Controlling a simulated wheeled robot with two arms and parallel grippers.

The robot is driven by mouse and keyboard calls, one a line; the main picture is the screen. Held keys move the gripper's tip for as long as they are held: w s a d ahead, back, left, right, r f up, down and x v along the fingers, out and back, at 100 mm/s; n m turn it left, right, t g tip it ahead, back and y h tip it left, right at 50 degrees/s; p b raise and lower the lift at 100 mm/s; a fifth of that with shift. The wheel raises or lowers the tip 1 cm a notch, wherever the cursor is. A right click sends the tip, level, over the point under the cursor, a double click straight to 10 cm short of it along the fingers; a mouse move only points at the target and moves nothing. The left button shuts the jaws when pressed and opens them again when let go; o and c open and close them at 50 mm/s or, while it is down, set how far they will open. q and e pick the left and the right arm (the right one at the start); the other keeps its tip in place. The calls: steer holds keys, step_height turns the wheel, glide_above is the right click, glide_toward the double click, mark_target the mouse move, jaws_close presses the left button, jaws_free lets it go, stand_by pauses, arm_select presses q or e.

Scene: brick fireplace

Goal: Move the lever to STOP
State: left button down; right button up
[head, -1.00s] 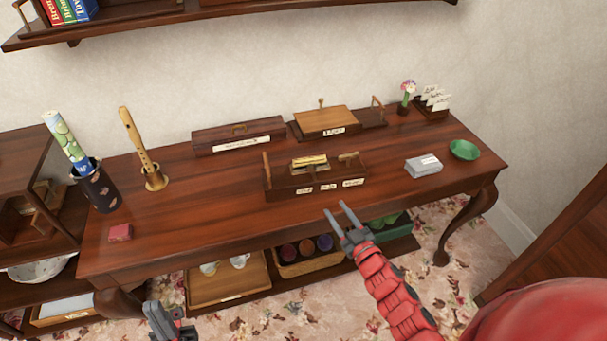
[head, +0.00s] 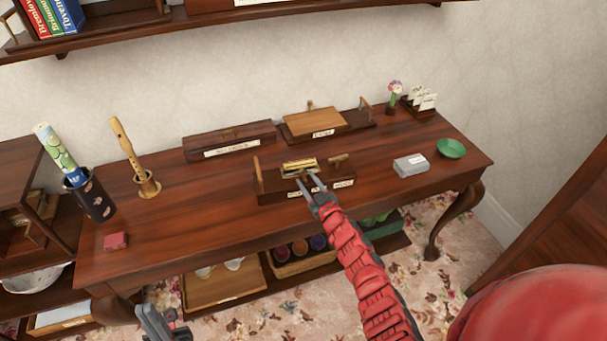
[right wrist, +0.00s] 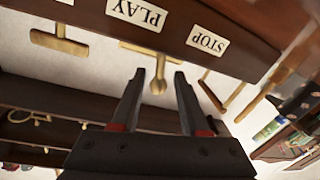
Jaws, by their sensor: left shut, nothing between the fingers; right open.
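A dark wooden box (head: 275,190) stands on the table with a brass piece (head: 300,166) on top and small labels along its front. An upright wooden handle (head: 257,172) is at its left end and a short handle (head: 338,160) at its right. In the right wrist view the upside-down labels read STOP (right wrist: 207,41) and PLAY (right wrist: 137,12). A brass piece with a rounded end (right wrist: 158,87) appears between my right fingertips; I cannot tell contact. My right gripper (head: 312,183) is open at the box's front. My left gripper (head: 153,315) is shut, low and left.
Behind are a long closed box (head: 230,142) and a lidded box (head: 316,122). A grey block (head: 410,165) and green bowl (head: 451,148) are right; a recorder on a stand (head: 128,145) and small red box (head: 116,241) are left.

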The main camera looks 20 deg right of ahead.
mark_target(305, 177)
steer(key=shift+w, duration=0.6)
steer(key=shift+w+a+r, duration=0.1)
steer(key=shift+w+a, duration=0.1)
steer(key=shift+w, duration=0.75)
steer(key=shift+c, duration=0.3)
jaws_close()
